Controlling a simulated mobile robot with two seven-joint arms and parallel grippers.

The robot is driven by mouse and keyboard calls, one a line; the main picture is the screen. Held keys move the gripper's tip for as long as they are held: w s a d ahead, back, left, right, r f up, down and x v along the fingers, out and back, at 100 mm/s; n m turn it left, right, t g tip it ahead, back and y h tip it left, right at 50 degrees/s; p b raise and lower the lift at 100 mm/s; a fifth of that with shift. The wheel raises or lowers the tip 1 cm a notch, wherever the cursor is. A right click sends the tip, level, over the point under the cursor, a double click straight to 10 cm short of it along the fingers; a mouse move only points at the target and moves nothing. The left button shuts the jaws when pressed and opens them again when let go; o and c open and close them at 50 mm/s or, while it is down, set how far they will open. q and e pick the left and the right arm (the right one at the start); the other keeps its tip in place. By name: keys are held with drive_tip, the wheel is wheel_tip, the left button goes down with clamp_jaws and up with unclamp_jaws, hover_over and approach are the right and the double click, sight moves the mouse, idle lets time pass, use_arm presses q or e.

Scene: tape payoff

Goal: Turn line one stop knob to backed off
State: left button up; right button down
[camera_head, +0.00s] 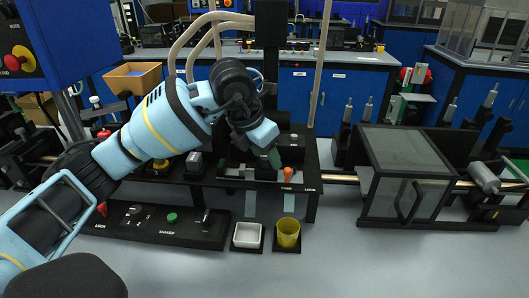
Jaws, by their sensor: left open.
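My left arm reaches in from the left. Its gripper (270,152) is open over the back of the black bench unit, its dark fingers pointing down and partly hidden by the wrist. An orange knob (288,174) stands upright on this unit, just right of and below the fingers, apparently apart from them. Small white labels sit near it, too small to read surely. I cannot tell which control is the line one stop knob. A red mushroom knob (12,62) on yellow is on the blue box at upper left. My right gripper is not in view.
A low black panel (110,228) at front left carries a green button (171,218). A white tray (247,236) and a yellow cup (288,232) stand in front of the unit. A clear-sided black enclosure (405,165) is at right. The grey floor at front right is free.

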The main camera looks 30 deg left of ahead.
use_arm(q)
drive_tip(key=v, duration=0.8)
drive_tip(key=shift+f, duration=0.15)
idle(0.4)
